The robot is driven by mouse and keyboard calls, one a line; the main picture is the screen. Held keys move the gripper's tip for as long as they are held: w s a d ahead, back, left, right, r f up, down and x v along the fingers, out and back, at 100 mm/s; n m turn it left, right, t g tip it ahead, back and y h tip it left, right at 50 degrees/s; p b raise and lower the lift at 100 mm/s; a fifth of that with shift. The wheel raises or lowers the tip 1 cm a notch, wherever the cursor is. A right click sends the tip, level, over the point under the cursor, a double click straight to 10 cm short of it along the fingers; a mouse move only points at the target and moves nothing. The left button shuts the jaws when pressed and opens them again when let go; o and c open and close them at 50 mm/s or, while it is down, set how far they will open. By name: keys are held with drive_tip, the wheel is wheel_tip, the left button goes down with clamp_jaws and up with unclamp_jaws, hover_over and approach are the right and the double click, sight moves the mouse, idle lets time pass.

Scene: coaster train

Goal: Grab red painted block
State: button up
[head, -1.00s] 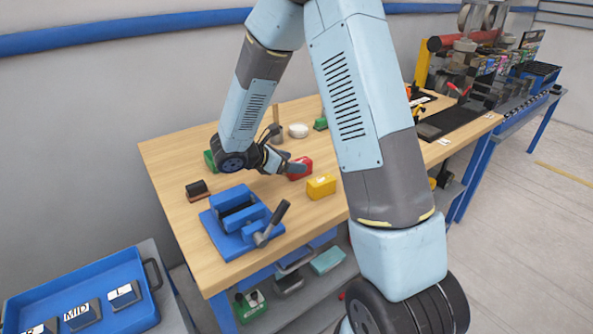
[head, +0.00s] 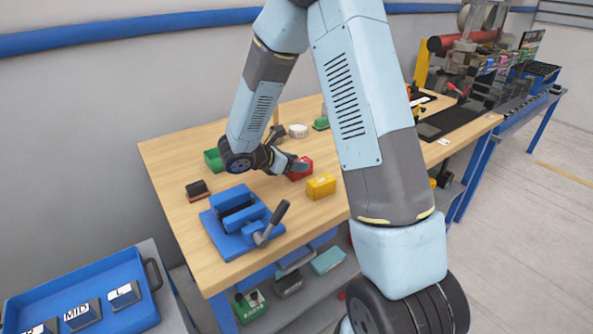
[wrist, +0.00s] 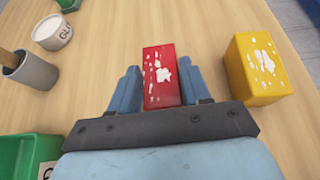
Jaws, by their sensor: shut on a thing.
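The red painted block (head: 302,168) lies on the wooden table (head: 170,150), with white paint marks on its top. In the wrist view the red block (wrist: 162,77) stands between the two blue fingers of my gripper (wrist: 160,90). My gripper (head: 292,166) is shut on it in the head view, with the fingers at the block's sides. I cannot tell any gap between block and table. The block's near end is hidden by the gripper's body in the wrist view.
A yellow painted block (wrist: 257,67) stands close on the right. A green bin (wrist: 22,158), a grey cup with a brush (wrist: 30,70) and a white glue tub (wrist: 52,32) are on the left. A blue vise (head: 240,218) sits at the table's near side.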

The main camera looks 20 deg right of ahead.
clamp_jaws()
drive_tip(key=shift+r, duration=0.55)
wheel_tip(320, 180, up, 2)
drive_tip(key=shift+s+r, duration=0.1)
drive_tip(key=shift+r, duration=0.1)
drive_tip(key=s+r, duration=0.9)
drive_tip(key=s, duration=0.5)
drive_tip(key=shift+d+r, duration=0.2)
drive_tip(key=shift+d, duration=0.25)
